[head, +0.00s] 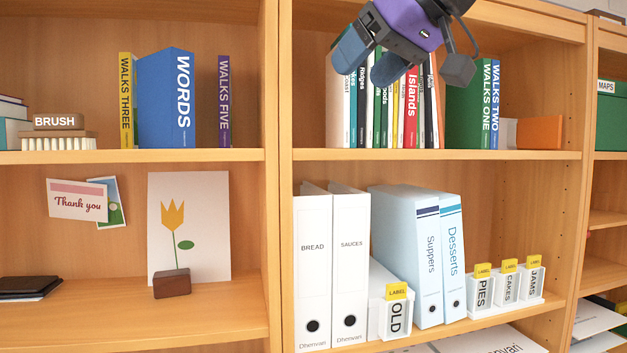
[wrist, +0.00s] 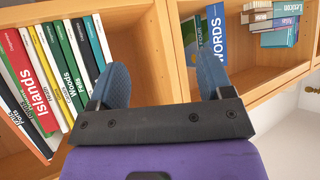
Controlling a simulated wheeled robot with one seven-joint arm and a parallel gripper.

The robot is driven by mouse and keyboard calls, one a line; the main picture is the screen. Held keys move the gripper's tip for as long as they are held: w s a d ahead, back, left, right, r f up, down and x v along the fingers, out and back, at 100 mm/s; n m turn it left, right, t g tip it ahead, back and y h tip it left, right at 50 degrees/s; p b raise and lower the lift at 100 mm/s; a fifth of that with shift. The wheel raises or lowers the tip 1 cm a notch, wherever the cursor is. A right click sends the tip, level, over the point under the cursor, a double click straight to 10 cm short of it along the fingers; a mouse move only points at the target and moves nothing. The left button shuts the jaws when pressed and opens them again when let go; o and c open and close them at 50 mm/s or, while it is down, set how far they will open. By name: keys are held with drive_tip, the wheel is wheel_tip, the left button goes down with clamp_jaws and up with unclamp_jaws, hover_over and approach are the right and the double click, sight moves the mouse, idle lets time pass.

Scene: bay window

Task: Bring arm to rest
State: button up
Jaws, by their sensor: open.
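My gripper (head: 369,61) is at the top of the head view, in front of the upper shelf of the right bookcase. Its purple body and dark blue finger pads show. In the wrist view my gripper (wrist: 161,85) has its two blue fingers well apart, with nothing between them but the wooden upright of the bookcase behind. The fingers hide part of the row of thin books (head: 412,108), among them the red "Islands" book, which also shows in the wrist view (wrist: 32,88). I cannot tell whether the gripper touches any book.
The blue "WORDS" book (head: 172,98) stands on the left bookcase's upper shelf. Binders (head: 313,265) and labelled boxes (head: 482,291) fill the lower right shelf. A tulip card (head: 205,215) stands lower left. A green book (head: 467,108) and an orange block (head: 540,132) stand right of the thin books.

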drive_tip(key=s+d+f+m+g+h, duration=0.1)
drive_tip(key=s+d+f+m+h, duration=0.3)
drive_tip(key=d+f, duration=0.7)
drive_tip(key=s+d+f+m+g+h, duration=0.1)
drive_tip(key=s+d+f+m+h, duration=0.2)
drive_tip(key=s+d+f, duration=0.6)
wheel_tip(320, 180, down, 10)
drive_tip(key=d+m, duration=0.1)
drive_tip(key=d, duration=0.1)
drive_tip(key=shift+s+d+g+h, duration=0.2)
drive_tip(key=shift+d+g+h, duration=0.1)
drive_tip(key=shift+d+h, duration=0.1)
drive_tip(key=shift+f, duration=0.1)
